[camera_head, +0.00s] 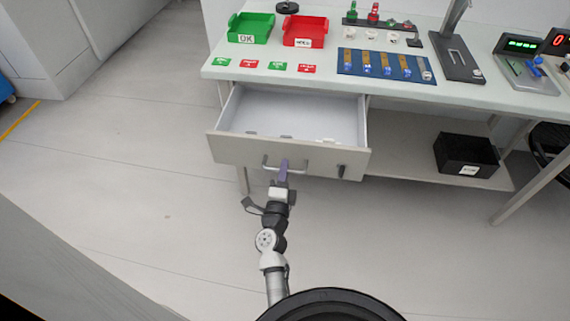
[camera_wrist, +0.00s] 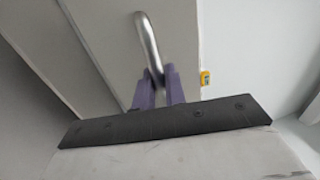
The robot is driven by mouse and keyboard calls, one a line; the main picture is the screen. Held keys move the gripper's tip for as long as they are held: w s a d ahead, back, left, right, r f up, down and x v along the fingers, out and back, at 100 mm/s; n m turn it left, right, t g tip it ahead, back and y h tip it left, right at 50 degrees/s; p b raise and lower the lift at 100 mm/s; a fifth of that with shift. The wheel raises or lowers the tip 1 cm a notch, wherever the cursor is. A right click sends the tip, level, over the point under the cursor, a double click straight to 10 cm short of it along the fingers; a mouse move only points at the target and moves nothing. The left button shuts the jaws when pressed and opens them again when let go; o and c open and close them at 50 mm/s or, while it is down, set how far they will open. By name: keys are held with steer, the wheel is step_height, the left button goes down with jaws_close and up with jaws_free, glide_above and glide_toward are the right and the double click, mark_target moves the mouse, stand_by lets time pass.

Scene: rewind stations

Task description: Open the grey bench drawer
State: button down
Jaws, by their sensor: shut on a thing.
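The grey bench drawer (camera_head: 230,148) stands pulled out below the bench top, with its light inside showing. A few small items lie in it near the front panel, too small to name. Its metal bar handle (camera_head: 268,162) is on the front panel and also shows in the wrist view (camera_wrist: 147,42). My gripper (camera_head: 283,168), with purple fingers, is at the handle. In the wrist view my gripper (camera_wrist: 158,80) is shut on the handle's bar near one end.
The bench top (camera_head: 330,82) carries a green bin (camera_head: 250,27), a red bin (camera_head: 305,31) and a blue mat (camera_head: 385,66) with several parts. A black box (camera_head: 466,155) sits on the lower shelf (camera_head: 405,150). The floor left of the drawer is clear.

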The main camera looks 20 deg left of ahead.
steer(key=shift+s, duration=0.15)
steer(key=c, duration=1.6)
jaws_free()
steer(key=shift+o, duration=0.2)
